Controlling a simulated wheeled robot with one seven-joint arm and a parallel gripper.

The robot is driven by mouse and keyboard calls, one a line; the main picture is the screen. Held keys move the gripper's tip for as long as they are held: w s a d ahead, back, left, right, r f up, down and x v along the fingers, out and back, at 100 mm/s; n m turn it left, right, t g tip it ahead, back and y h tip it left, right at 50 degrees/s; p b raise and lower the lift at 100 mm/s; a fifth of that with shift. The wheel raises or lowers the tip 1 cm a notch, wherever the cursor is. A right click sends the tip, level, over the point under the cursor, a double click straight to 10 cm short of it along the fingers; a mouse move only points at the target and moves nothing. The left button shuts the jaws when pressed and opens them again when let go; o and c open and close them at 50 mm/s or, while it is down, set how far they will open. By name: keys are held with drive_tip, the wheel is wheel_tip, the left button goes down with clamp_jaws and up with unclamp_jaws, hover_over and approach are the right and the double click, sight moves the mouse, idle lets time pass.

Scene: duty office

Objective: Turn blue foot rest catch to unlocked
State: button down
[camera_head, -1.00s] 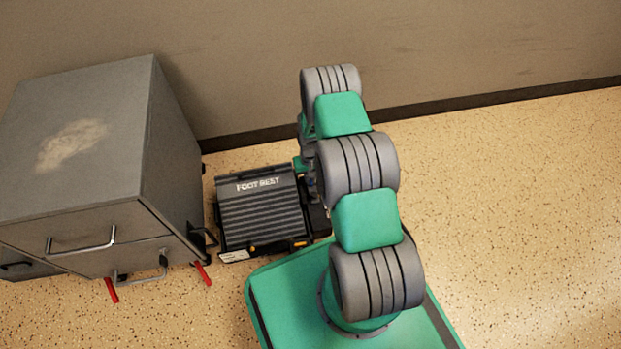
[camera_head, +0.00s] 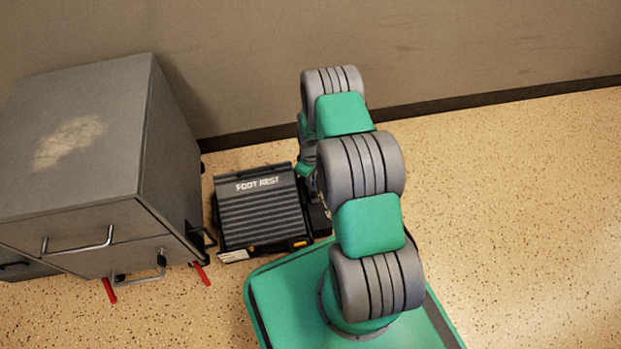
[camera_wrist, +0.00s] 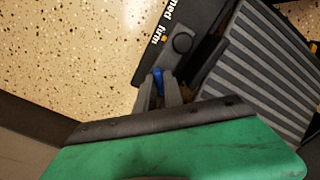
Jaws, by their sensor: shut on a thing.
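The foot rest (camera_head: 262,212), dark grey with a ribbed top and white "FOOT REST" lettering, stands on the floor left of my arm. Its ribbed top also shows at the right of the wrist view (camera_wrist: 265,75). The blue catch (camera_wrist: 158,76) is a small blue piece beside the foot rest's dark side plate. My gripper (camera_wrist: 158,88) is shut on the blue catch, with a fingertip on each side of it. The fingers partly hide the catch, so its exact angle is hard to tell. In the head view my arm hides the gripper and the catch.
A grey drawer cabinet (camera_head: 85,150) with metal handles and red-tipped feet stands close left of the foot rest. The wall (camera_head: 420,50) runs behind both. The speckled floor (camera_head: 510,200) to the right is clear.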

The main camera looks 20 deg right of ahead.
drive_tip(key=n, duration=0.4)
drive_tip(key=shift+n, duration=0.3)
drive_tip(key=shift+n+b, duration=0.4)
drive_tip(key=shift+n, duration=2.2)
drive_tip(key=c, duration=1.4)
unclamp_jaws()
drive_tip(key=shift+c, duration=0.2)
wheel_tip(320, 180, up, 8)
drive_tip(key=p, duration=0.3)
drive_tip(key=shift+f+p, duration=0.1)
drive_tip(key=shift+p, duration=0.2)
